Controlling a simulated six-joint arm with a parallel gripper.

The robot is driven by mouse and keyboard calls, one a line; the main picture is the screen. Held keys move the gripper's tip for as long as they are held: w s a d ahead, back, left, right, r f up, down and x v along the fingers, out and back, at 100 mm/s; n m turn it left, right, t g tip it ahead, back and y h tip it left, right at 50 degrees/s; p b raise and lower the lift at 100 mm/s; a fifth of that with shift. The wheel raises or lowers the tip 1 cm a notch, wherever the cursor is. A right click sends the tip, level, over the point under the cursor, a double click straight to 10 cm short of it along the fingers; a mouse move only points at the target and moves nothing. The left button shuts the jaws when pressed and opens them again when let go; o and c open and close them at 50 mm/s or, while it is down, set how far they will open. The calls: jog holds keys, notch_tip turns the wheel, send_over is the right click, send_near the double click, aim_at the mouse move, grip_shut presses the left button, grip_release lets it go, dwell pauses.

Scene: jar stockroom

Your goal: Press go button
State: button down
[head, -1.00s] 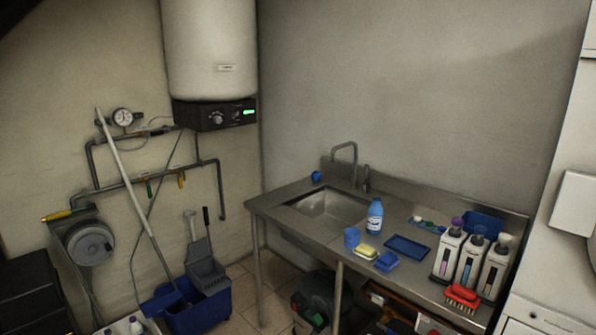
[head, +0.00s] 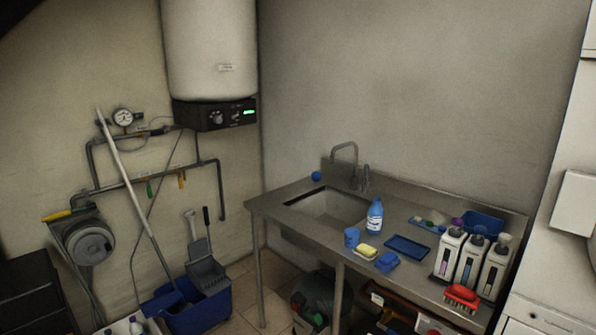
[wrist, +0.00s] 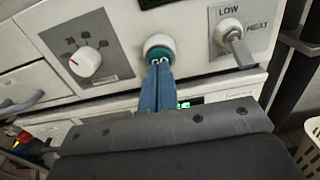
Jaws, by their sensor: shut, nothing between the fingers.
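In the wrist view, a round green button (wrist: 159,52) sits in a pale collar on a white panel. My gripper (wrist: 160,63) has its two blue fingers closed together with nothing between them. The fingertips overlap the lower part of the button in the picture. I cannot tell whether they press it or stop just short, and any lettering on it is not readable. Neither this button nor my gripper shows in the head view.
On the panel, a white dial (wrist: 84,61) lies left of the button and a LOW/HEAT lever switch (wrist: 235,42) lies right. A small green-lit display (wrist: 184,104) sits below. A white basket (wrist: 309,150) stands at lower right. The head view shows a steel sink counter (head: 300,212).

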jog(key=shift+x, duration=0.9)
jog(key=shift+a, duration=0.1)
jog(key=v, duration=0.9)
dwell(0.4)
jog(key=x, duration=0.8)
jog(key=shift+w+d, duration=0.2)
jog(key=shift+d, duration=0.05)
dwell(0.3)
jog(key=s+d+v, duration=0.1)
jog(key=v, duration=1.9)
jog(key=shift+a, duration=0.2)
